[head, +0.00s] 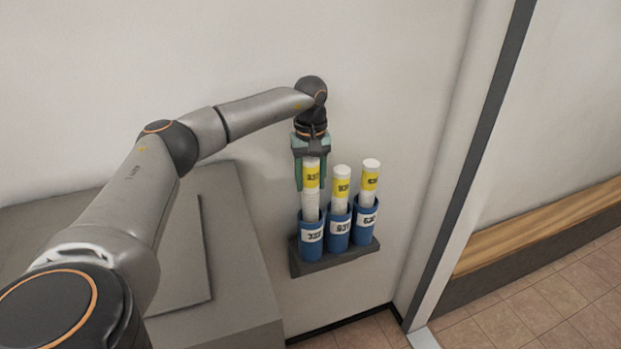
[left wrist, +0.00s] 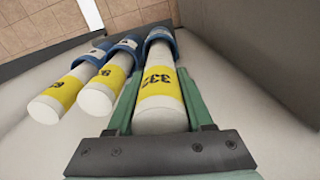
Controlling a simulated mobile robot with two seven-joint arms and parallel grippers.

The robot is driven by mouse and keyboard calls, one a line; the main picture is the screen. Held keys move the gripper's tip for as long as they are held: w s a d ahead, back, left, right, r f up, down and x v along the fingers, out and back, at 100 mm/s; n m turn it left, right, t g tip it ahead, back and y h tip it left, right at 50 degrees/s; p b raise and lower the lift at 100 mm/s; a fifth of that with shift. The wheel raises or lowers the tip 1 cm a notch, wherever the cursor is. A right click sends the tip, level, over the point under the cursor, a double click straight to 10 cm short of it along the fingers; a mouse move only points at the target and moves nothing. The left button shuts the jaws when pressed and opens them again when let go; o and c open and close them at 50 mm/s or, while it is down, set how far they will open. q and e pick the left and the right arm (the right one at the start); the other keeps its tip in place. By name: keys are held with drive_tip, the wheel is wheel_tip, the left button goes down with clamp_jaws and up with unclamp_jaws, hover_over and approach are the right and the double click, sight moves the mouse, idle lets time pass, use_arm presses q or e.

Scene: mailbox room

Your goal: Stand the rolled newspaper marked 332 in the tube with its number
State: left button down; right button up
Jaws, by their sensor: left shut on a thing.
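The rolled newspaper marked 332 (head: 311,190) is white with a yellow label and stands upright in the leftmost blue tube (head: 311,247), whose label appears to read 332. My left gripper (head: 312,172) is shut on this newspaper near its upper part, pointing down from above. In the left wrist view the newspaper (left wrist: 160,105) lies between the green fingers, with its lower end inside the blue tube's rim (left wrist: 160,36). How deep it sits is hidden by the tube wall. My right gripper is in neither view.
Two more rolled newspapers stand in the middle tube (head: 337,230) and the right tube (head: 365,220), close beside the gripper. The tubes sit on a dark wall bracket (head: 335,260). A grey cabinet (head: 235,270) stands to the left. A wooden bench (head: 540,225) is at right.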

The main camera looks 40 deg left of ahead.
use_arm(q)
drive_tip(key=shift+c, duration=1.1)
unclamp_jaws()
wheel_tip(320, 180, up, 13)
drive_tip(key=shift+f, duration=0.2)
drive_tip(key=shift+f, duration=0.1)
